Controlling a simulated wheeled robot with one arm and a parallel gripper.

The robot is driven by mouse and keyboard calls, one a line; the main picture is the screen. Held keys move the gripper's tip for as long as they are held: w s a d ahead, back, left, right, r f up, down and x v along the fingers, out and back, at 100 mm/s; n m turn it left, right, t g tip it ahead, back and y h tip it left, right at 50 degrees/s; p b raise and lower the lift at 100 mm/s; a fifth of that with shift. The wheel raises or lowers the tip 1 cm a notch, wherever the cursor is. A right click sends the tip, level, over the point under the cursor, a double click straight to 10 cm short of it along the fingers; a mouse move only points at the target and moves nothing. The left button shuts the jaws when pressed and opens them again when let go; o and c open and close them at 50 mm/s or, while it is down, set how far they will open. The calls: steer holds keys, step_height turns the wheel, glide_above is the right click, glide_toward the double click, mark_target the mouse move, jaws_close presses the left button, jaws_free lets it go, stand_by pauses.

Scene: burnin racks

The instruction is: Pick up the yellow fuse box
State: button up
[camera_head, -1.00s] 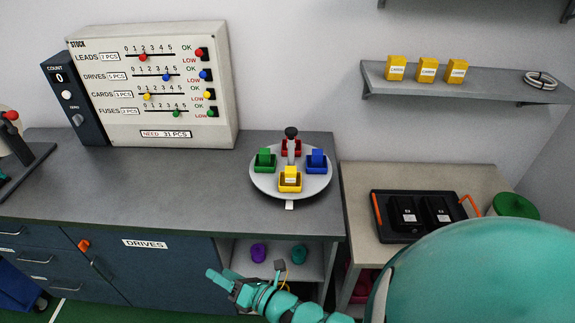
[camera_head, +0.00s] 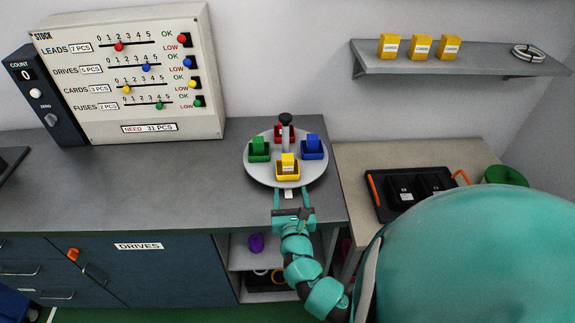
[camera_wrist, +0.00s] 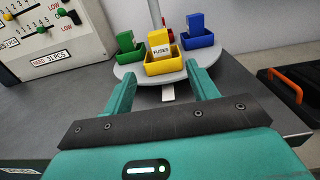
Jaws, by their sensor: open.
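The yellow fuse box (camera_head: 288,160) stands upright in a yellow bin (camera_head: 288,176) at the front of a round grey turntable (camera_head: 258,178). In the wrist view the box (camera_wrist: 159,40) shows a white FUSES label, and its lower part is hidden by the bin (camera_wrist: 163,67). My gripper (camera_head: 291,190) is open and empty at the turntable's front edge, its two fingers pointing at the yellow bin. In the wrist view the fingers (camera_wrist: 161,78) are spread to either side of the bin, short of it.
A green bin (camera_head: 259,155), a blue bin (camera_head: 313,153) and a red one behind share the turntable around a black-knobbed post (camera_head: 286,121). Yellow boxes (camera_head: 421,47) stand on the wall shelf (camera_head: 480,64). A black tray (camera_head: 378,204) lies right. The counter left is clear.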

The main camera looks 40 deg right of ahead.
mark_target(288, 166)
steer(key=p+x, duration=0.2)
steer(key=x, duration=0.7)
steer(key=shift+w+d, duration=0.15)
steer(key=shift+w+d+r+p, duration=0.2)
steer(key=shift+w+r+p, duration=0.2)
steer(key=shift+p, duration=0.1)
steer(key=x, duration=0.1)
steer(key=p+x, duration=0.1)
steer(key=shift+w+d+r, duration=0.3)
steer(key=shift+w, duration=0.05)
steer(key=shift+w+d+f+p, duration=0.2)
steer(key=shift+w+d+p, duration=0.2)
steer(key=shift+w, duration=0.25)
steer(key=shift+c, duration=0.2)
steer(key=c, duration=1)
